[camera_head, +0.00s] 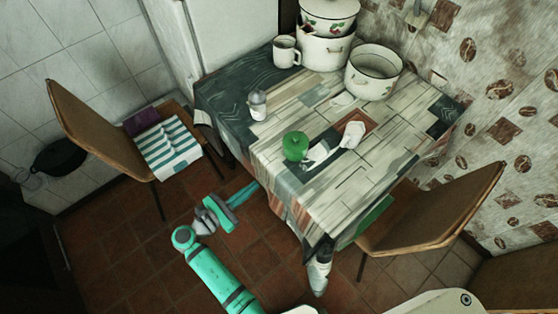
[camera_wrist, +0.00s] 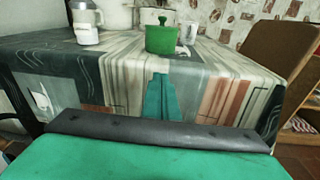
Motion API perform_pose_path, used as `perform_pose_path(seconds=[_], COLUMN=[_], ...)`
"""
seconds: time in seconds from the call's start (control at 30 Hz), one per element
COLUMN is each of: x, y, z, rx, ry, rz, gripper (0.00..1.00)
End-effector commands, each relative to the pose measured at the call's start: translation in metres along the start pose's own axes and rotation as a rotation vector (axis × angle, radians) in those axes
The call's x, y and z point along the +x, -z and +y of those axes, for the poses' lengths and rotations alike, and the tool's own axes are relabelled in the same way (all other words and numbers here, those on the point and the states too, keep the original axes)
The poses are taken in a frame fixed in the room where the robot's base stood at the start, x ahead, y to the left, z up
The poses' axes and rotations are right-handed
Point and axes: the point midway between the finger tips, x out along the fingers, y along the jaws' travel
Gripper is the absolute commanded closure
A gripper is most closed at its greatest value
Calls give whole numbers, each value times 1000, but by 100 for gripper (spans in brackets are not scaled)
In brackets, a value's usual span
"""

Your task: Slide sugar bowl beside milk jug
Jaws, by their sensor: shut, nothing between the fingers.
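A green lidded pot with a knob, which looks like the sugar bowl (camera_head: 296,147), stands upright near the table's front left edge; it also shows in the wrist view (camera_wrist: 161,39). A small white vessel, perhaps the milk jug (camera_head: 354,134), stands a short way to its right, apart from it. In the wrist view it is partly visible behind the green pot (camera_wrist: 190,32). My gripper (camera_head: 252,189) is shut and empty, off the table's left side, apart from the pot. Its teal fingers (camera_wrist: 161,98) point toward the cloth-covered table edge.
The table (camera_head: 330,187) has a patterned cloth. A grey-topped jar (camera_head: 257,104) stands near its left side. A white mug (camera_head: 286,51), a large open pot (camera_head: 373,73) and stacked pots (camera_head: 325,52) stand at the back. Chairs flank the table on the left (camera_head: 92,124) and right (camera_head: 435,208).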

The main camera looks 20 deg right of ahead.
Motion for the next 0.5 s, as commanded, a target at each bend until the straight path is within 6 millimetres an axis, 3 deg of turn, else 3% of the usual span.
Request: perform_pose_path(seconds=[0.1, 0.27, 0.5], x=[-4, 0, 38], y=[-19, -26, -29], z=[9, 10, 6], rx=[-34, -49, -48], ry=[42, 62, 68], rz=[-55, -77, -76], gripper=[100, 100, 100])
